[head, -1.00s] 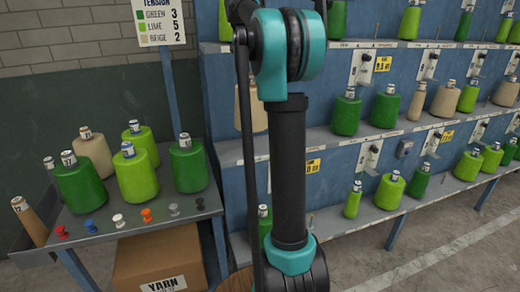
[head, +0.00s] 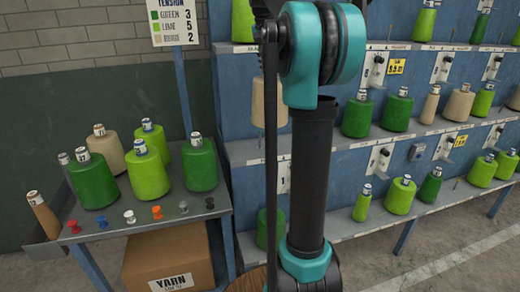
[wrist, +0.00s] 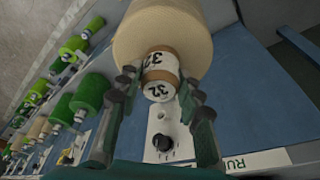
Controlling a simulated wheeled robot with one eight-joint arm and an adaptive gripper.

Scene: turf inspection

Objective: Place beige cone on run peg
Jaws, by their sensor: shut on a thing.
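The beige cone (wrist: 165,35) fills the top middle of the wrist view, its tube marked 32 pointing towards the camera. My gripper (wrist: 160,82) is shut on this tube (wrist: 160,70), one finger on each side. A blue rack panel lies behind, with a white plate (wrist: 168,125) and black knob (wrist: 163,142) below the tube. A label starting "RU" (wrist: 255,161) shows at lower right. No run peg can be made out. In the head view, part of a beige cone (head: 258,102) shows behind my arm; I cannot tell whether it is the held one. My gripper is hidden there.
Green, lime and beige cones stand on a side table (head: 150,222) with coloured pins along its front. A yarn box (head: 165,262) sits beneath. A tension sign (head: 172,22) stands behind. The rack shelves (head: 345,143) at right hold several cones. The floor at lower right is clear.

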